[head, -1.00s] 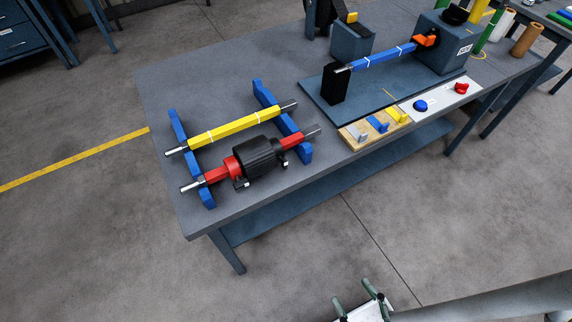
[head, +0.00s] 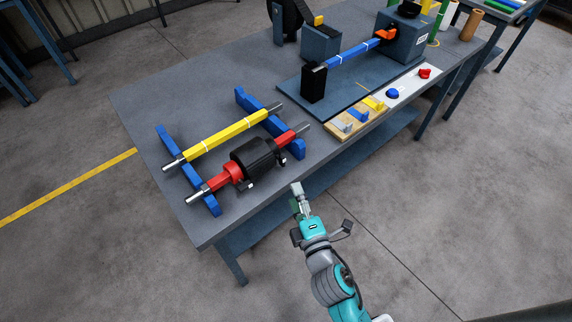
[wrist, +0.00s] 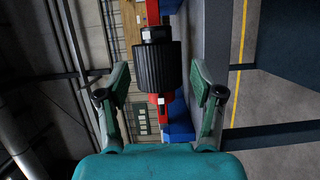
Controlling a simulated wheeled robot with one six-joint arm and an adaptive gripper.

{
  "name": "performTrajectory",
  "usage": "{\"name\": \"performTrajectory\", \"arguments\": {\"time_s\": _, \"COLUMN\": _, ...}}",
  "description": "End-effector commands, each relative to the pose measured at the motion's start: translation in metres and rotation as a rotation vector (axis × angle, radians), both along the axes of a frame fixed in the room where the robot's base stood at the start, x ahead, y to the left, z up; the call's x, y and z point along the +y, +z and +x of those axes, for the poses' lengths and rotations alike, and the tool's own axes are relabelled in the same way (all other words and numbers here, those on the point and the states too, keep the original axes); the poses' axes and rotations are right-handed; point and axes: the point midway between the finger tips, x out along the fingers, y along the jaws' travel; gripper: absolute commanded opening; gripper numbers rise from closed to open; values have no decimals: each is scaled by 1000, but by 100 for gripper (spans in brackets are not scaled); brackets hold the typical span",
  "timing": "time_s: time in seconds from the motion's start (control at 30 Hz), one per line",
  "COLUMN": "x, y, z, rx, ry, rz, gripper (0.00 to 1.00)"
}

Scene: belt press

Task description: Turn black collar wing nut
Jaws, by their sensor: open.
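A black roller (head: 252,157) sits on a red shaft (head: 213,184) resting in a blue rack on the bench. A red collar (head: 233,172) is on its left side and a dark collar with a small pale part (head: 282,160) on its right. In the wrist view the roller (wrist: 159,66) is ahead, between the fingers, with the dark collar (wrist: 156,34) above it and the red collar (wrist: 161,106) below. The nut's wings are too small to make out. My gripper (head: 296,188) is open and empty, apart from the roller, off the bench's front edge; its fingers (wrist: 159,76) are spread.
A yellow shaft (head: 222,133) lies behind the red one across the blue rack (head: 173,150). To the right are a wooden board with hooks (head: 343,127), a white panel with blue and red knobs (head: 408,84), and a blue shaft (head: 352,54) in a press. Floor in front is clear.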

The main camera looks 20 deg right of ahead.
Motion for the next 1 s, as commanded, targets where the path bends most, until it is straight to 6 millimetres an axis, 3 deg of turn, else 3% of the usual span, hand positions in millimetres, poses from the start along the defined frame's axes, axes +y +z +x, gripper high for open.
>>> {"name": "performTrajectory", "arguments": {"time_s": 0.33, "x": -1, "y": 7, "z": 29, "rx": -13, "ry": -12, "rz": -53, "gripper": 67}}
{"name": "performTrajectory", "arguments": {"time_s": 0.8, "x": -6, "y": 7, "z": 101, "rx": -14, "ry": -11, "rz": -52, "gripper": 67}}
{"name": "performTrajectory", "arguments": {"time_s": 1.0, "x": -7, "y": 6, "z": 117, "rx": -12, "ry": -11, "rz": -52, "gripper": 67}}
